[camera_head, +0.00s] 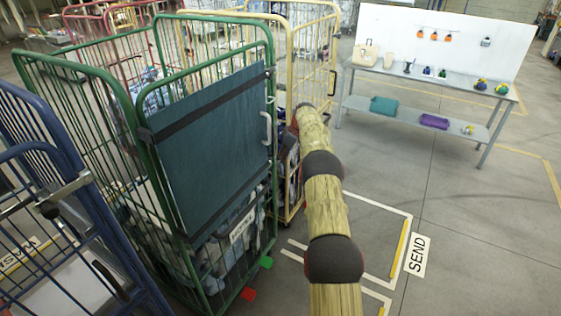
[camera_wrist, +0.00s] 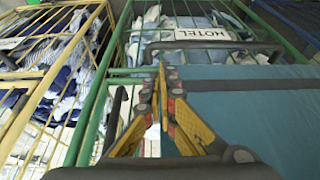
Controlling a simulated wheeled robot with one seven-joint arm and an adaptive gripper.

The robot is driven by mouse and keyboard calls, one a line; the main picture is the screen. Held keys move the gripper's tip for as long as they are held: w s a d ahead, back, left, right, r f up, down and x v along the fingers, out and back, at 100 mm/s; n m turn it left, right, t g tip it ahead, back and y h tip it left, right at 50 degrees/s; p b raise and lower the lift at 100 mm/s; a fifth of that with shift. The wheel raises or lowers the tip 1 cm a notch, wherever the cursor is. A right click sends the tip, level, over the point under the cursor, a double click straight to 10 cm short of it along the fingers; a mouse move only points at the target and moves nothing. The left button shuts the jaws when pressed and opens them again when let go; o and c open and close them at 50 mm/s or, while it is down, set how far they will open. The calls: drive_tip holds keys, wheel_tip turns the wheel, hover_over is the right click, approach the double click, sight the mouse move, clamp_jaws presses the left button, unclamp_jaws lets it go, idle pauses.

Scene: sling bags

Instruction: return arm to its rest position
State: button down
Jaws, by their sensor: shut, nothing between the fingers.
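My arm (camera_head: 325,210) reaches up from the bottom of the head view, past the right side of the green cage cart (camera_head: 272,60). My gripper is not clearly visible there, at the arm's far end. In the wrist view my gripper (camera_wrist: 162,75) has its yellow and grey fingers together, with nothing between them. Behind the fingers are the green cart's bars (camera_wrist: 97,110) and its teal panel (camera_wrist: 265,110). I cannot tell how close the fingers are to the bars.
A yellow cage cart (camera_head: 288,75) stands behind the green one, and a blue cart (camera_head: 75,170) stands at left. A grey table (camera_head: 440,90) with several small items stands at the back right. The floor beside the SEND marking (camera_head: 417,255) is clear.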

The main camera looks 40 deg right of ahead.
drive_tip(key=a+v, duration=0.1)
drive_tip(key=v, duration=0.6)
drive_tip(key=shift+d+r, duration=0.35)
drive_tip(key=shift+r, duration=0.1)
drive_tip(key=shift+s, duration=0.1)
drive_tip(key=s+a+f+m+g, duration=0.2)
drive_tip(key=s+a+f+m, duration=0.1)
drive_tip(key=s+f+m, duration=0.35)
drive_tip(key=s+a+r+m+b, duration=0.1)
drive_tip(key=s+a+r, duration=0.3)
drive_tip(key=a, duration=0.5)
drive_tip(key=s+a+r+h+b, duration=0.1)
drive_tip(key=s+a+r+b, duration=0.1)
drive_tip(key=s+a, duration=0.45)
drive_tip(key=s+a+r+m+b, duration=0.1)
drive_tip(key=s+a+r, duration=0.25)
drive_tip(key=a, duration=0.65)
drive_tip(key=s+a+r+n+t+b, duration=0.1)
drive_tip(key=s+a+n+t+b, duration=0.2)
drive_tip(key=s+a, duration=1.9)
drive_tip(key=shift+s+a+r+n+h+b, duration=0.3)
drive_tip(key=shift+a+n+b, duration=0.4)
drive_tip(key=shift+b, duration=1.5)
